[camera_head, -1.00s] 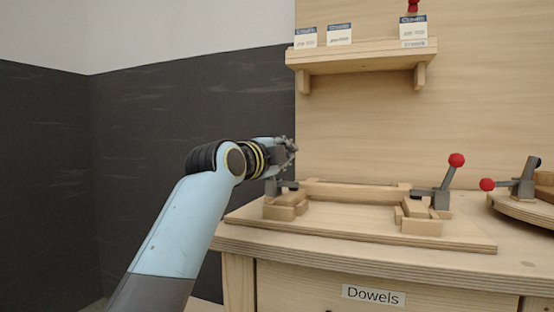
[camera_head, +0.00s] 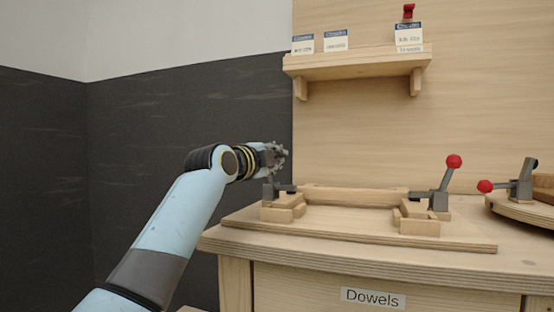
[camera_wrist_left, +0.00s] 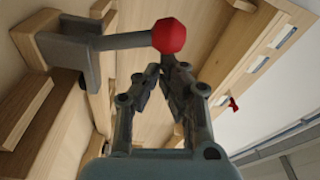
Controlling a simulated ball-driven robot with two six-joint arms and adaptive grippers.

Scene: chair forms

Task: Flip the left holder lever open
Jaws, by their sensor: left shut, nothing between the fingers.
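The left holder (camera_head: 283,208) stands at the left end of the wooden jig board on the bench. Its grey lever base (camera_head: 269,192) shows below my left gripper (camera_head: 278,155), which hides the upper lever in the head view. In the left wrist view the lever arm (camera_wrist_left: 122,41) runs from its grey bracket (camera_wrist_left: 62,42) to a red knob (camera_wrist_left: 169,35). My left gripper (camera_wrist_left: 163,64) is shut and empty, its fingertips just below the knob in the picture; I cannot tell if they touch it. My right gripper is not in view.
A dowel (camera_head: 353,195) lies between the holders. The right holder's lever (camera_head: 444,182) is tilted up with a red knob. Another red-knobbed clamp (camera_head: 520,183) is at far right. The space left of the bench is open.

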